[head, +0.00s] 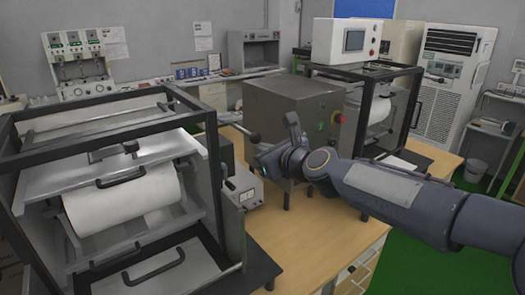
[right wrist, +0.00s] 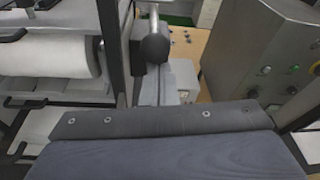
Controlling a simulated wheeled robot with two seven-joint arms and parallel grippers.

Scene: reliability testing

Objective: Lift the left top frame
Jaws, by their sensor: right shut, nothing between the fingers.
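The left machine has a black top frame (head: 75,105) of square bars at the left of the head view. A white roll (head: 125,205) lies below it, with black handles (head: 120,178) on the panels around it. The roll also shows at the upper left of the right wrist view (right wrist: 55,55). My right gripper (head: 260,155) is shut and empty, to the right of the left machine and apart from the frame. A dark rod with a rounded end (head: 252,137) shows beside the fingers; what it belongs to is unclear. My left gripper is not in view.
A grey metal box (head: 292,105) with a red button stands behind my right arm. A second framed machine (head: 372,85) stands further right. A small meter box (head: 243,192) sits on the wooden table (head: 300,240), whose front middle is clear.

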